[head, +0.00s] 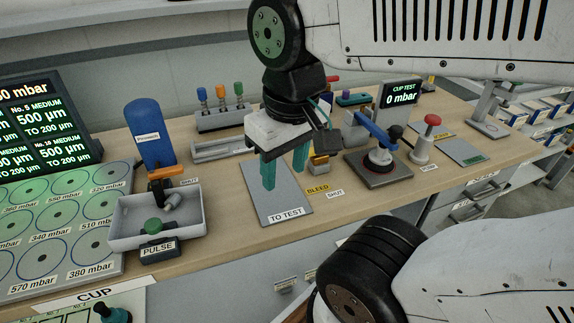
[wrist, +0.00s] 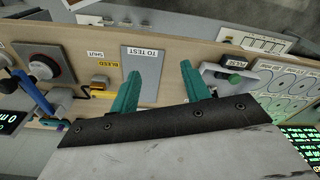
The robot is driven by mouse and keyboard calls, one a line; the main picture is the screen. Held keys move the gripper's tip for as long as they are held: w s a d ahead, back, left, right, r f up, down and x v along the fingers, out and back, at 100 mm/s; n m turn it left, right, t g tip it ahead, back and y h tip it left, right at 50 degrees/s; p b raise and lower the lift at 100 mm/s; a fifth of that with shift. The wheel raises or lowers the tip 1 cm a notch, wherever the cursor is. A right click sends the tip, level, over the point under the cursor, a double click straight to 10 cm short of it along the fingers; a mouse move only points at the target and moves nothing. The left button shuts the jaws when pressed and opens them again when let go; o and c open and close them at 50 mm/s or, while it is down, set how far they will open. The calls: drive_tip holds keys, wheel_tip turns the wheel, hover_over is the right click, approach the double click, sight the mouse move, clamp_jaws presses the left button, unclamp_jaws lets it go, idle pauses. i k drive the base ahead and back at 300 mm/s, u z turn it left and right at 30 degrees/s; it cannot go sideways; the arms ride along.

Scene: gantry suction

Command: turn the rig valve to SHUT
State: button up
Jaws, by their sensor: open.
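A small valve with a yellow part (head: 318,168) stands right of my gripper in the head view, behind the labels BLEED (head: 318,188) and SHUT (head: 335,194). In the wrist view the yellow part (wrist: 100,82) is left of my fingers, beside the same labels. I cannot tell which label it points to. Another valve with an orange handle (head: 161,173) is at the left by a blue cylinder, with its own SHUT label (head: 188,182). My gripper (head: 284,179) is open and empty above the TO TEST plate (head: 285,214); its teal fingers also show in the wrist view (wrist: 160,72).
A round black gauge-like fixture with a blue lever (head: 374,129) stands right of the yellow valve. The blue cylinder (head: 151,140) and grey PULSE tray (head: 128,227) are to the left. A red-topped knob (head: 432,121) is farther right.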

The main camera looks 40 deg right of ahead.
sight(311, 152)
drive_tip(key=z, duration=0.55)
drive_tip(key=k, duration=0.45)
drive_tip(key=z, duration=0.2)
drive_tip(key=i, duration=0.4)
